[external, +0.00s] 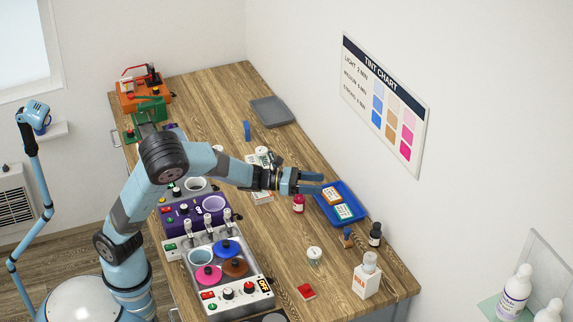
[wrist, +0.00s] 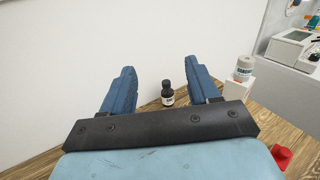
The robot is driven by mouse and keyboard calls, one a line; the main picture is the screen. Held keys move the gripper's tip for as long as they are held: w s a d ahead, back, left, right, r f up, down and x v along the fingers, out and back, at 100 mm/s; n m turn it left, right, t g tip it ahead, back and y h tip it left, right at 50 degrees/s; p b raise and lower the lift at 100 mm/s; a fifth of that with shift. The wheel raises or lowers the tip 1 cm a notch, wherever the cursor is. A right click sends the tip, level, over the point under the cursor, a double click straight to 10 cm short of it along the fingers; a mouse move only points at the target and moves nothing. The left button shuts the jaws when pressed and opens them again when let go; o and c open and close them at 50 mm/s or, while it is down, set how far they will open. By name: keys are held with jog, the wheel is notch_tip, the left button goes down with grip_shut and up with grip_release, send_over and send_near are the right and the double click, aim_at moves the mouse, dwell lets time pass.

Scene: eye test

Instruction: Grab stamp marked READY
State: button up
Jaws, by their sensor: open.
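I cannot read the word READY on anything in view. A small upright piece with a blue top and brown base (external: 347,238), possibly a stamp, stands just in front of the tray. My gripper (external: 312,183) is open and empty, reaching over the tray's back left edge. In the wrist view its blue fingers (wrist: 162,78) are spread apart; the tray is not seen there.
A dark bottle (external: 375,236) stands right of the tray; it also shows between my fingers (wrist: 167,94). A white box with a bottle (external: 366,281) and white jar (external: 314,255) stand nearer. The wall is close behind.

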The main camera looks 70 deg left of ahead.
send_near(347, 236)
jog(key=a, duration=0.1)
jog(key=a+r, duration=0.1)
jog(key=shift+s+a+r, duration=0.15)
jog(key=shift+s+a, duration=0.1)
jog(key=shift+s, duration=0.15)
jog(key=shift+w, duration=0.1)
jog(key=x, duration=0.8)
jog(key=shift+w+d, duration=0.1)
jog(key=shift+d, duration=0.05)
jog(key=shift+f+x, duration=0.15)
jog(key=shift+x, duration=1.2)
jog(key=shift+f+x, duration=0.15)
jog(key=shift+x, duration=1.15)
jog(key=shift+d, duration=0.2)
jog(key=c, duration=1.1)
